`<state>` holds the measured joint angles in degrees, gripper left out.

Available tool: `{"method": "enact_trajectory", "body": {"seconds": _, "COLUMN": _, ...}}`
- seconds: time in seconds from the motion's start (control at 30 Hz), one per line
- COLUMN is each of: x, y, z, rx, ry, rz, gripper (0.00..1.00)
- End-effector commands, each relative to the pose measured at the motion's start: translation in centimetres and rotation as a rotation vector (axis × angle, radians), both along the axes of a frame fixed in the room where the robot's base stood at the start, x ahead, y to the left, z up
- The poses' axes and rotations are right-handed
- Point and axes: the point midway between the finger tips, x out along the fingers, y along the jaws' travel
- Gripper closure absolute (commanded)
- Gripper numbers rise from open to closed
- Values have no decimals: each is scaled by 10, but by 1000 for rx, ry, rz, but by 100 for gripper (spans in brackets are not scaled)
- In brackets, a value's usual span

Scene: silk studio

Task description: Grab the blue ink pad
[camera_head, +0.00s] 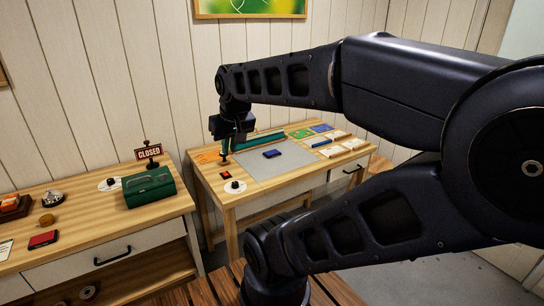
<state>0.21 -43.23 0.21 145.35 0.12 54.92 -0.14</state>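The blue ink pad (272,154) looks like a small dark blue block. It lies on the grey mat (262,172) on the far wooden table. My gripper (226,152) hangs from the arm above the left part of that table, to the left of the blue pad and apart from it. Its fingers are small and dark, and I cannot tell whether they are open or shut. A red pad (225,175) lies on the table below my gripper.
A black-knobbed item on a white disc (235,186) stands near the table's front left. A long teal item (258,139) lies behind the mat. Cards and paper stacks (333,151) lie to the right. A green box (149,187) and a CLOSED sign (148,152) stand on the left desk.

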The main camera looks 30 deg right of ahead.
Motion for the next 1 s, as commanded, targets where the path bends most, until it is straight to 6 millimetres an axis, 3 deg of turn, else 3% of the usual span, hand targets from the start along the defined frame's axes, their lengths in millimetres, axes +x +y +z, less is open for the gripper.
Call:
{"method": "enact_trajectory", "body": {"seconds": 0.03, "x": 0, "y": 0, "z": 0, "rx": 0, "ry": 0, "rz": 0, "gripper": 78}}
{"method": "enact_trajectory", "body": {"seconds": 0.33, "x": 0, "y": 0, "z": 0, "rx": 0, "ry": 0, "rz": 0, "gripper": 20}}
{"method": "enact_trajectory", "body": {"seconds": 0.7, "x": 6, "y": -2, "z": 2, "rx": -17, "ry": 6, "rz": 12, "gripper": 20}}
{"method": "enact_trajectory", "body": {"seconds": 0.87, "x": 32, "y": -10, "z": 11, "rx": -88, "ry": 35, "rz": 72, "gripper": 20}}
{"method": "enact_trajectory", "body": {"seconds": 1.0, "x": 65, "y": -22, "z": 18, "rx": -171, "ry": 76, "rz": 155, "gripper": 20}}
